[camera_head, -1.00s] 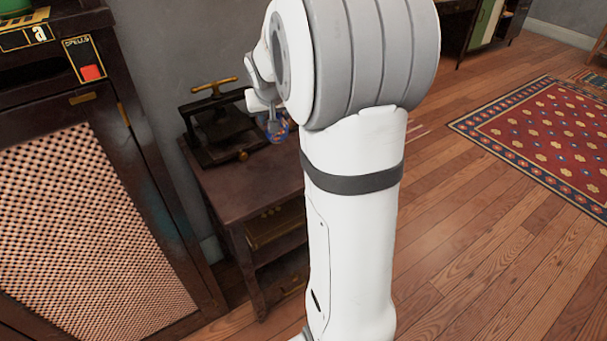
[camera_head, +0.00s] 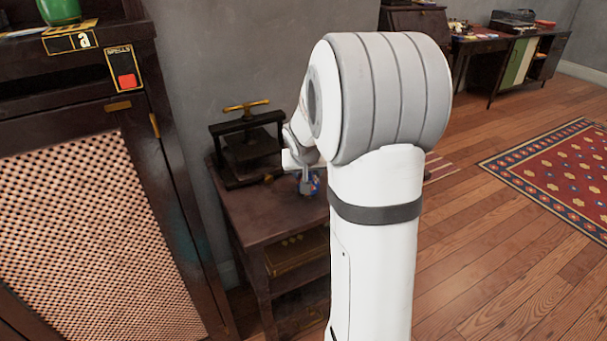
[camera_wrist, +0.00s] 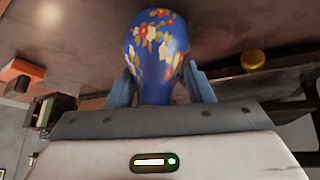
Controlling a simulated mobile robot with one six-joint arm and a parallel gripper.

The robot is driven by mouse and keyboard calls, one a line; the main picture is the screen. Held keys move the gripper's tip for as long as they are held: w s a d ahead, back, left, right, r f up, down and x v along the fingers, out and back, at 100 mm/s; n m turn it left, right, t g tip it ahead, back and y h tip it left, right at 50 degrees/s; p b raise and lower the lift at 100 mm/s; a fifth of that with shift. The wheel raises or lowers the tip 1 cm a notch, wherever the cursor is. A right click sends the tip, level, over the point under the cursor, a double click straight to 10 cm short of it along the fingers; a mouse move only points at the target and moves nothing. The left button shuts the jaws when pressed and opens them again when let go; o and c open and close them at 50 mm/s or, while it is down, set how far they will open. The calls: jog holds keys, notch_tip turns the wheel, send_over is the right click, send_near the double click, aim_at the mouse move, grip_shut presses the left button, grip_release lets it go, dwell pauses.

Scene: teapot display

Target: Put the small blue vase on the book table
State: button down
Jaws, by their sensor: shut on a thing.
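The small blue vase (camera_wrist: 158,45), with red, white and yellow flowers, is between the two fingers of my gripper (camera_wrist: 160,88) in the wrist view. My gripper is shut on it. In the head view the vase (camera_head: 311,187) shows small below my gripper (camera_head: 307,178), partly hidden by it. It appears over the right part of a dark wooden table (camera_head: 262,222), beside a black press. I cannot tell whether its base touches the tabletop. The wrist view shows the brown tabletop (camera_wrist: 230,22) close behind the vase.
The black press (camera_head: 245,150) with a brass handle takes up the table's back left. A tall cabinet (camera_head: 90,220) stands at the left. A grey wall is behind. The table's front left is clear. My arm hides its right side. A red rug (camera_head: 560,180) lies at the right.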

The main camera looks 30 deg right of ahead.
jog(key=c, duration=0.7)
grip_release()
jog(key=shift+r, duration=0.25)
jog(key=p+v, duration=0.2)
jog(key=v, duration=0.9)
jog(key=s+a+f+n+g+y, duration=0.1)
jog(key=s+a, duration=0.3)
jog(key=s, duration=0.3)
jog(key=s+a+f+n+g+y, duration=0.1)
jog(key=s+a+f, duration=0.1)
jog(key=s+a, duration=0.3)
jog(key=s+a+f+n+g+y, duration=0.1)
jog(key=s+a+f+n+g, duration=0.1)
jog(key=s+a, duration=0.3)
jog(key=shift+s+a, duration=0.1)
jog(key=shift+s, duration=1)
jog(key=shift+s+a, duration=0.15)
jog(key=shift+s, duration=0.9)
